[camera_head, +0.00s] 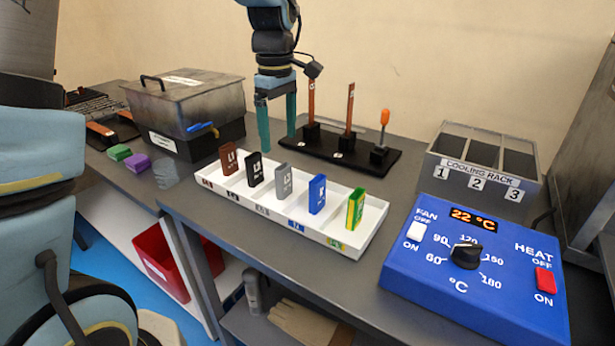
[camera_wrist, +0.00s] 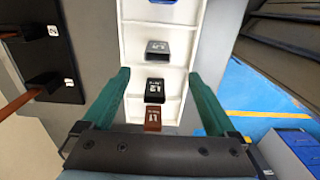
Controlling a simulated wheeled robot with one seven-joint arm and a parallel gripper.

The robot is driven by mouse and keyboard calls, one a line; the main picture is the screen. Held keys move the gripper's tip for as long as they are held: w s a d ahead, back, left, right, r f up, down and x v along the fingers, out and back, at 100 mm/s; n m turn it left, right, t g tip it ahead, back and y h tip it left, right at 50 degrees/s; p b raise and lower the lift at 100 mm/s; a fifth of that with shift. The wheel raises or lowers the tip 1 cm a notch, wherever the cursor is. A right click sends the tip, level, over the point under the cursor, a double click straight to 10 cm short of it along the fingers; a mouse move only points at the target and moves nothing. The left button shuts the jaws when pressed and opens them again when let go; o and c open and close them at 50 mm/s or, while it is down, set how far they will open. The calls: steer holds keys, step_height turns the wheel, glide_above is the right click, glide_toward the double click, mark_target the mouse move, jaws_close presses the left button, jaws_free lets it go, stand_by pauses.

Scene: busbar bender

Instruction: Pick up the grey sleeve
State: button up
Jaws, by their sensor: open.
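The grey sleeve (camera_head: 283,181) stands upright in the middle slot of a white tray (camera_head: 333,239), marked L3. In the wrist view the grey sleeve (camera_wrist: 158,48) lies ahead of the fingertips, between their lines. A black sleeve (camera_head: 254,173) and a brown sleeve (camera_head: 232,159) stand to its left, and a blue sleeve (camera_head: 317,194) and a green-yellow sleeve (camera_head: 355,209) to its right. My gripper (camera_head: 277,121) is open and empty, above and behind the tray. In the wrist view my gripper (camera_wrist: 158,75) has its fingers either side of the tray's line.
Behind the tray is a black base (camera_head: 370,160) with two upright copper bars and an orange-handled tool. A blue control box (camera_head: 478,272) and a cooling rack (camera_head: 482,168) stand right. A lidded grey box (camera_head: 186,105) stands left.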

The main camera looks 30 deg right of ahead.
mark_target(284, 174)
steer(key=f+p, duration=0.1)
steer(key=f, duration=0.2)
steer(key=f+p, duration=0.1)
steer(key=f, duration=0.3)
steer(key=f+p, duration=0.1)
steer(key=f, duration=0.3)
steer(key=shift+d, duration=0.25)
steer(key=shift+c, duration=0.3)
steer(key=shift+r, duration=0.1)
steer(key=c, duration=1.3)
